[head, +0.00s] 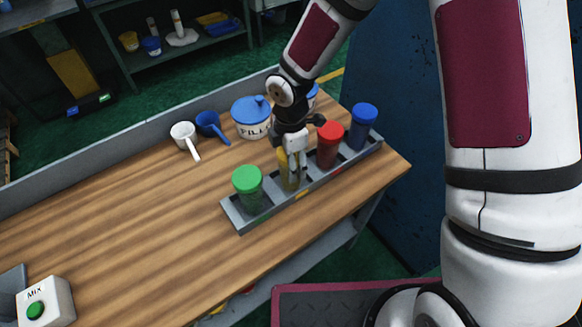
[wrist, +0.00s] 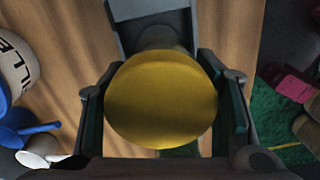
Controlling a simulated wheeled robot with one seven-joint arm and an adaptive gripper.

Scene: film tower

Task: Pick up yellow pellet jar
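The yellow pellet jar (head: 288,172) stands in the grey rack (head: 236,219), between the green-lidded jar and the red-lidded jar. In the head view its top is hidden behind my gripper (head: 293,150). In the wrist view its round yellow lid (wrist: 160,100) fills the middle, between the two fingers of my gripper. Both finger pads lie right beside the lid's edges, with no clear gap on either side. Whether they press on the jar cannot be told.
The green-lidded jar (head: 248,189), red-lidded jar (head: 329,146) and blue-lidded jar (head: 362,127) share the rack. A blue-lidded FILL pot (head: 251,118), a blue scoop (head: 209,124) and a white scoop (head: 184,137) stand behind. The table's left part is mostly clear, with a Mix button (head: 36,309) in front.

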